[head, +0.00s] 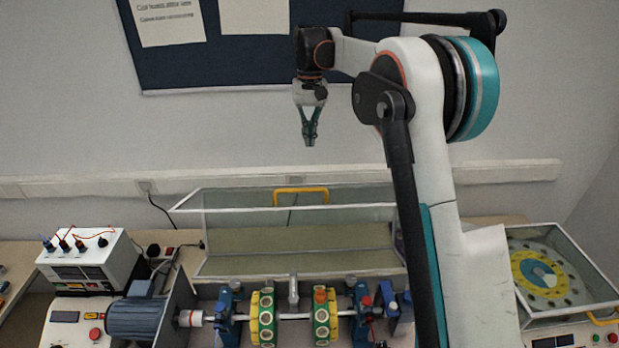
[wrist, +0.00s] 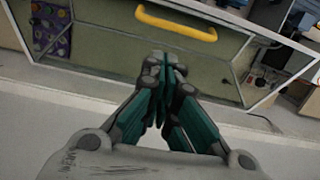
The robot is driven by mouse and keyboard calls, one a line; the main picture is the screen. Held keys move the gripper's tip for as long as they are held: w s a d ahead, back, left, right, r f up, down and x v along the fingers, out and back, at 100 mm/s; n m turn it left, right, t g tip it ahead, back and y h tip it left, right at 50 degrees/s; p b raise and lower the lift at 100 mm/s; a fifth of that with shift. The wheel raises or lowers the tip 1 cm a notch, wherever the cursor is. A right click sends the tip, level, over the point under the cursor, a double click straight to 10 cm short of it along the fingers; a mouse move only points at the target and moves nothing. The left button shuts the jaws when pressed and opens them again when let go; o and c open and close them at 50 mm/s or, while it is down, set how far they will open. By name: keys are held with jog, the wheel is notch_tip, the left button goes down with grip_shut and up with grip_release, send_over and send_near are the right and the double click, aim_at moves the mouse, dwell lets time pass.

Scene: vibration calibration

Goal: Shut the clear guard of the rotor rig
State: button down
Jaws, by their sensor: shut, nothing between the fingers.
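The clear guard (head: 204,235) of the rotor rig stands raised and open behind the rig in the head view, its yellow handle (head: 301,191) at the top edge. The rotor rig's shaft with yellow-green discs (head: 262,318) lies uncovered in front of it. My gripper (head: 309,143) is shut and empty, pointing down, high above the guard and near the wall. In the wrist view the shut fingers (wrist: 166,62) show in front of the guard's frame (wrist: 238,75), with the yellow handle (wrist: 176,23) beyond the fingertips, apart from them in the picture.
A blue motor (head: 136,316) and a white instrument box with cables (head: 88,262) stand at the left. A second clear-covered unit with a yellow disc (head: 545,273) is at the right. The wall with a dark notice board (head: 270,58) and a cable trunking is close behind.

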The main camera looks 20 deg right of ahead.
jog(key=w+d+f+g, duration=0.1)
jog(key=w+f+g, duration=0.1)
jog(key=w+f, duration=0.4)
jog(key=p, duration=0.2)
send_near(309, 198)
jog(key=shift+m, duration=0.3)
jog(key=f, duration=0.5)
jog(key=shift+w+d, duration=0.2)
jog(key=shift+w, duration=0.1)
jog(key=shift+s+a+r, duration=0.15)
jog(key=shift+s+r, duration=0.3)
jog(key=shift+s, duration=0.15)
jog(key=shift+s+a+r, duration=0.1)
jog(key=shift+s+r, duration=0.3)
jog(key=shift+s, duration=0.2)
jog(key=shift+s+r+p, duration=0.2)
jog(key=shift+s+p, duration=0.15)
jog(key=shift+s+a, duration=0.1)
jog(key=shift+s, duration=0.05)
